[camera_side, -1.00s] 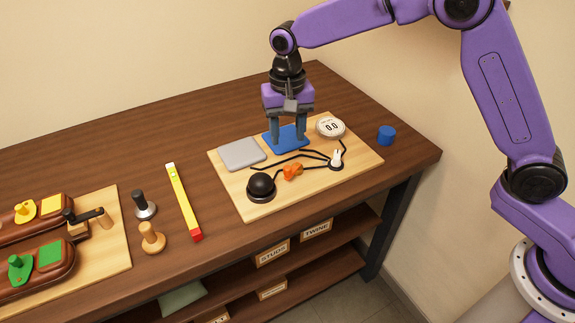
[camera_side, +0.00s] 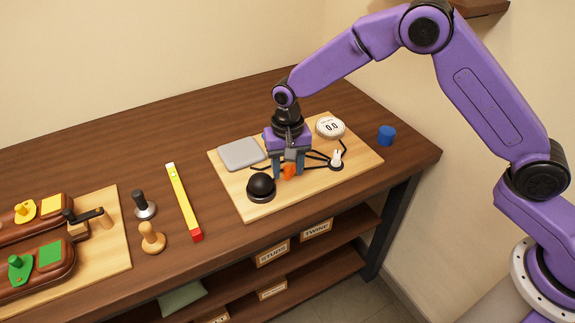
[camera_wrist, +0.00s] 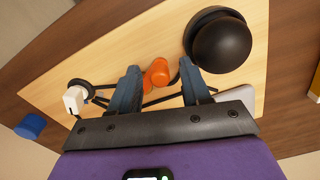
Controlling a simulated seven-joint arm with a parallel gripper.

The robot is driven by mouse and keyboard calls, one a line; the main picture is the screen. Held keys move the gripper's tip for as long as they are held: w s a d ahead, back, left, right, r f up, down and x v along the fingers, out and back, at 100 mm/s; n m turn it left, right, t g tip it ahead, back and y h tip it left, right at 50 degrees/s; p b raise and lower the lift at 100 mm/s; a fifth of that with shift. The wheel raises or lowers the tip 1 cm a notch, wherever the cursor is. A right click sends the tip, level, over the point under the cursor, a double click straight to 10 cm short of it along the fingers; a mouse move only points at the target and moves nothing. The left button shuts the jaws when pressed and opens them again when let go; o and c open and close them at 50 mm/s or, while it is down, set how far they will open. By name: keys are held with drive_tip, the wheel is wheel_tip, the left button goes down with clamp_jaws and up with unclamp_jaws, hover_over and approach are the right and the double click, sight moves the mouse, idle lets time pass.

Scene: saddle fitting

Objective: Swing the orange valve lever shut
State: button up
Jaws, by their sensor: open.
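The orange valve lever (camera_side: 289,172) is small and sits on the pale wooden board (camera_side: 240,201), among black hoses. In the wrist view the orange part (camera_wrist: 157,72) shows between the two finger tips. My gripper (camera_side: 290,174) is open and low over the board, with one finger on each side of the lever. The gripper also shows in the wrist view (camera_wrist: 161,78), with a gap visible between the orange part and the right finger; the left finger is very close to it. I cannot tell whether it touches. The lever's base is partly hidden.
A black dome (camera_side: 261,185) stands close to the lever, also large in the wrist view (camera_wrist: 221,45). A grey pad (camera_side: 241,153), a round white gauge (camera_side: 330,127) and a small white-topped fitting (camera_side: 336,160) share the board. A blue cylinder (camera_side: 387,135) stands right of it.

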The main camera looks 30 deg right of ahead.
sight(307, 183)
clamp_jaws()
drive_tip(key=shift+s+d+n, duration=0.1)
drive_tip(key=shift+n, duration=0.2)
drive_tip(key=n, duration=0.2)
drive_tip(key=shift+s+d+n, duration=0.35)
drive_tip(key=shift+s+n, duration=0.05)
drive_tip(key=n, duration=0.1)
drive_tip(key=d+n, duration=0.1)
drive_tip(key=shift+s+n, duration=0.3)
drive_tip(key=shift+s, duration=0.05)
drive_tip(key=n, duration=0.2)
drive_tip(key=d+n, duration=0.1)
drive_tip(key=shift+s+d, duration=0.1)
drive_tip(key=shift+s, duration=0.15)
drive_tip(key=shift+d+n, duration=0.25)
drive_tip(key=shift+n, duration=0.5)
drive_tip(key=shift+d+n, duration=0.25)
drive_tip(key=shift+n, duration=0.5)
unclamp_jaws()
